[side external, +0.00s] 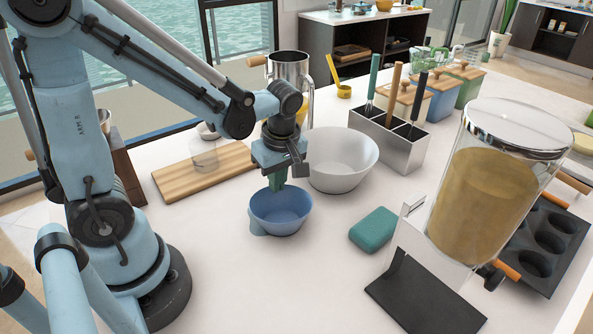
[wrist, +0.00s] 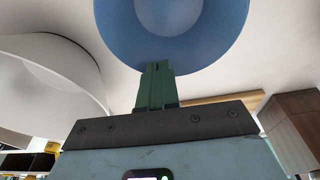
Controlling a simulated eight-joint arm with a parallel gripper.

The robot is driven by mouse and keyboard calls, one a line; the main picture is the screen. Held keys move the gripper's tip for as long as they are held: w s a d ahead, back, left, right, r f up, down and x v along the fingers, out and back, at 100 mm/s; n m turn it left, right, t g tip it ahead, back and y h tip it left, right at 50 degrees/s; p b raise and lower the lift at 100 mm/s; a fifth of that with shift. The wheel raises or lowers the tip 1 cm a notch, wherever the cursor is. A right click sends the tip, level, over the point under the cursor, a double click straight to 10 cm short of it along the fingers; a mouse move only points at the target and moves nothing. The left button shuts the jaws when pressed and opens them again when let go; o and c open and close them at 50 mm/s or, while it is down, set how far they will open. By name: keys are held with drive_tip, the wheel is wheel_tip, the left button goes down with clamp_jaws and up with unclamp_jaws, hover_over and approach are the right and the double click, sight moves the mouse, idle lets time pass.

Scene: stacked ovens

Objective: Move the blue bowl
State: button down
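The blue bowl (side external: 281,211) is upright near the middle of the white counter in the side view, with a small lip on its left. My gripper (side external: 278,185) points down at the bowl's far rim. In the wrist view the bowl (wrist: 200,45) fills the top, and the green fingertips (wrist: 155,66) overlap its near edge. The fingers are close together, with only a thin line between them. I cannot tell whether the rim is pinched between them or whether they are just above it. The bowl's underside is hidden.
A larger white bowl (side external: 340,160) stands close behind and right of the blue bowl. A teal block (side external: 373,229) lies to the right. A wooden board (side external: 205,171) lies back left, and a grain dispenser (side external: 478,200) stands at right. The counter in front is clear.

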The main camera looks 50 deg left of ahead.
drive_tip(key=d, duration=1.2)
drive_tip(key=shift+s+d, duration=0.15)
drive_tip(key=shift+d, duration=0.05)
drive_tip(key=shift+a, duration=0.1)
idle(0.3)
drive_tip(key=shift+r, duration=0.1)
